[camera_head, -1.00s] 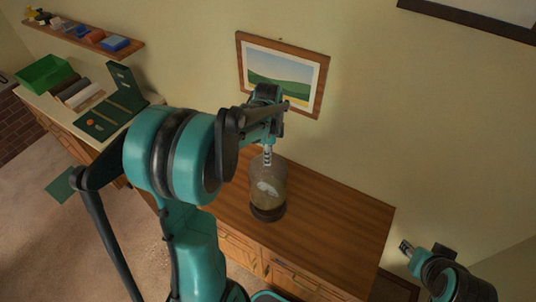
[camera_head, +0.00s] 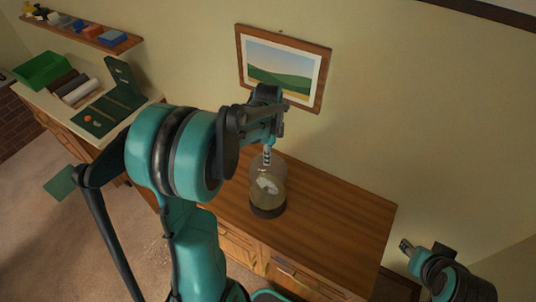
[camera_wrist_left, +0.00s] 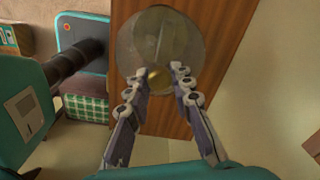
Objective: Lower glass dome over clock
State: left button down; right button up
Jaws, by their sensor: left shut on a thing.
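The clear glass dome (camera_head: 278,171) is upright above the right-hand wooden cabinet top, with a pale clock (camera_head: 267,186) seen through its wall. A dark round base (camera_head: 268,212) is under them. The dome's lower rim looks close to this base; I cannot tell whether it touches. My left gripper (camera_head: 267,155) points down at the dome's top. In the left wrist view its fingers (camera_wrist_left: 159,75) are shut on the dome's gold knob (camera_wrist_left: 158,82), with the glass dome (camera_wrist_left: 140,45) beyond. My right gripper (camera_head: 404,246) is low at the right, away from the dome; its jaws are too small to read.
The wooden cabinet top (camera_head: 340,215) is clear to the right of the dome. A framed landscape picture (camera_head: 282,68) hangs on the wall just behind my left gripper.

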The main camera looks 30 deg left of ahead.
pick_arm(q)
jog(key=shift+f+b, duration=0.65)
jog(key=shift+f, duration=0.3)
jog(key=shift+f+b, duration=0.8)
jog(key=shift+f, duration=0.15)
jog(key=shift+f+b, duration=0.8)
jog(key=shift+f, duration=0.15)
jog(key=c, duration=1.3)
grip_release()
jog(key=shift+o, duration=0.2)
